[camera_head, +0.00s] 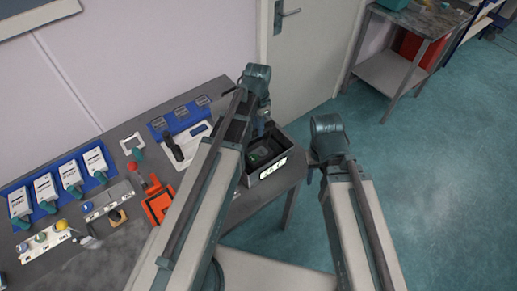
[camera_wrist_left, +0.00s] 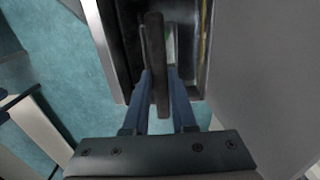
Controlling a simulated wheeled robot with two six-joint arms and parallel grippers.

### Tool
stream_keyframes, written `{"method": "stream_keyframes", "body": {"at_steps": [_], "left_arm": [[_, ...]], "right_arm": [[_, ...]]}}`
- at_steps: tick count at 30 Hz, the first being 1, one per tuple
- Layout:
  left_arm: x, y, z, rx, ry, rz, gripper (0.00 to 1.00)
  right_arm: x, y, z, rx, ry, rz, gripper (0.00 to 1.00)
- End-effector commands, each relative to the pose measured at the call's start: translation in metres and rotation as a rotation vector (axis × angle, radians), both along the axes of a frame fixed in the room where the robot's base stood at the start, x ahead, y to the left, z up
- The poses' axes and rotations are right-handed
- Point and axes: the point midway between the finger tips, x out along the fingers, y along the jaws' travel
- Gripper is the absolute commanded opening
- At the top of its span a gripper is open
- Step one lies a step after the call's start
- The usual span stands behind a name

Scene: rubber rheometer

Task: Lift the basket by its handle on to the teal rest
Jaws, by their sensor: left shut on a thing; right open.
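A black open box (camera_head: 283,160) with a white label stands at the right end of the grey table, and it looks like the basket. My left gripper (camera_head: 262,130) reaches down over it. In the left wrist view its blue fingers (camera_wrist_left: 162,90) are shut on a dark upright bar, the handle (camera_wrist_left: 156,40). The box's dark inside shows behind. My right gripper (camera_head: 312,172) is off the table's right end, empty, its fingers mostly hidden by its wrist. A teal object (camera_head: 392,4) is cut off at the top edge; I cannot tell if it is the rest.
The grey table (camera_head: 75,265) holds several white devices on a blue mat (camera_head: 90,190), an orange tray (camera_head: 157,207) and a white panel (camera_head: 185,150). A door (camera_head: 305,45) stands behind. A steel bench (camera_head: 385,75) is far right, with open teal floor between.

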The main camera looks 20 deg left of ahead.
Motion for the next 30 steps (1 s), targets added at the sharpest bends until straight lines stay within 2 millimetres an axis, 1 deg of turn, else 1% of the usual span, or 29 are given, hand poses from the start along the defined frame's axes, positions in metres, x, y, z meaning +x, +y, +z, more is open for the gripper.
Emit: {"method": "stream_keyframes", "body": {"at_steps": [1, 10, 23, 26, 30], "left_arm": [[0.0, 0.0, 0.005, 0.0, 0.0, 0.0, 0.0], [0.0, 0.0, 0.019, 0.0, 0.0, 0.0, 0.0], [0.0, 0.0, 0.021, 0.0, 0.0, 0.0, 0.0], [0.0, 0.0, 0.026, 0.0, 0.0, 0.0, 0.0], [0.0, 0.0, 0.041, 0.0, 0.0, 0.0, 0.0]], "right_arm": [[0.0, 0.0, 0.005, 0.0, 0.0, 0.0, 0.5], [0.0, 0.0, 0.019, 0.0, 0.0, 0.0, 0.5], [0.0, 0.0, 0.021, 0.0, 0.0, 0.0, 0.5], [0.0, 0.0, 0.026, 0.0, 0.0, 0.0, 0.5], [0.0, 0.0, 0.041, 0.0, 0.001, -0.002, 0.5]]}}
